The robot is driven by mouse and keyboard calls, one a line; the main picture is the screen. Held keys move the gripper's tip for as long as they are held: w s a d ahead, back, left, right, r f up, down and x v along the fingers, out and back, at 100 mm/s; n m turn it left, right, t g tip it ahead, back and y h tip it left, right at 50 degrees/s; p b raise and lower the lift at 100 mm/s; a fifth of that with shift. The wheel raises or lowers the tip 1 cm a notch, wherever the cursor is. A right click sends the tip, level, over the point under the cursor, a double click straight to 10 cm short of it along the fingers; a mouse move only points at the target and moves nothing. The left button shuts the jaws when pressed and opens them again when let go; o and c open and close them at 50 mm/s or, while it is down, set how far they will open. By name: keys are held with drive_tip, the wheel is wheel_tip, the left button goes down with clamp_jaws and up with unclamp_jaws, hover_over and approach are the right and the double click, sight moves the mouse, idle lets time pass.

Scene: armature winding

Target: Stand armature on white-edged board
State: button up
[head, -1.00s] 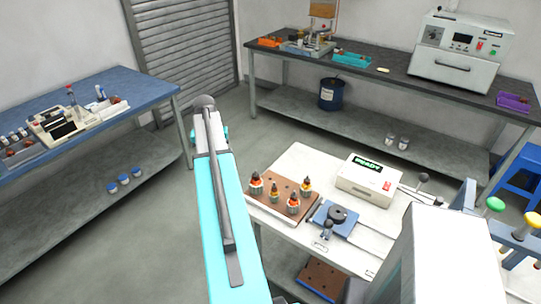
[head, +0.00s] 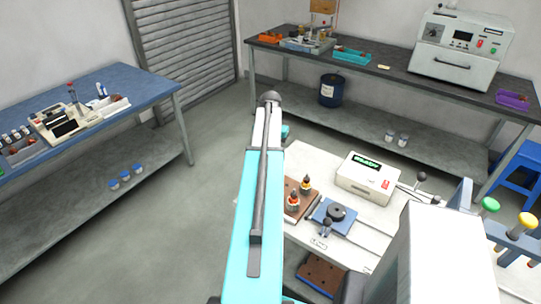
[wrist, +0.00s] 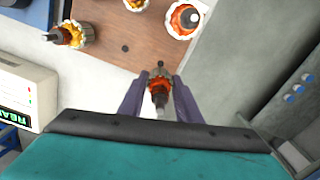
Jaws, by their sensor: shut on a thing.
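My gripper (wrist: 160,98) is shut on an armature (wrist: 160,88) with orange windings and a dark shaft, seen from above in the wrist view. The held armature is over or beside the near edge of a brown board (wrist: 105,50); I cannot tell if it touches. Several other armatures, such as this one (wrist: 183,20), stand on the board. In the head view, the board (head: 308,188) lies on the white table with two armatures visible; my arm hides its left part and the gripper. A second brown board (head: 322,278) lies lower, under the table.
A blue fixture (head: 335,218) and a white box with a green display (head: 368,177) are right of the board on the white table (head: 385,222). A blue bench (head: 95,105) stands left. Open floor lies between.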

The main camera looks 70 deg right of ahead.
drive_tip(key=shift+f, duration=0.2)
drive_tip(key=shift+f+b, duration=1.25)
drive_tip(key=shift+f, duration=0.75)
drive_tip(key=shift+f+b, duration=0.45)
drive_tip(key=shift+f, duration=0.8)
idle(1.5)
drive_tip(key=o, duration=1.3)
drive_tip(key=shift+c, duration=0.2)
drive_tip(key=shift+r, duration=0.15)
drive_tip(key=shift+r+b, duration=1.85)
drive_tip(key=shift+r, duration=4.95)
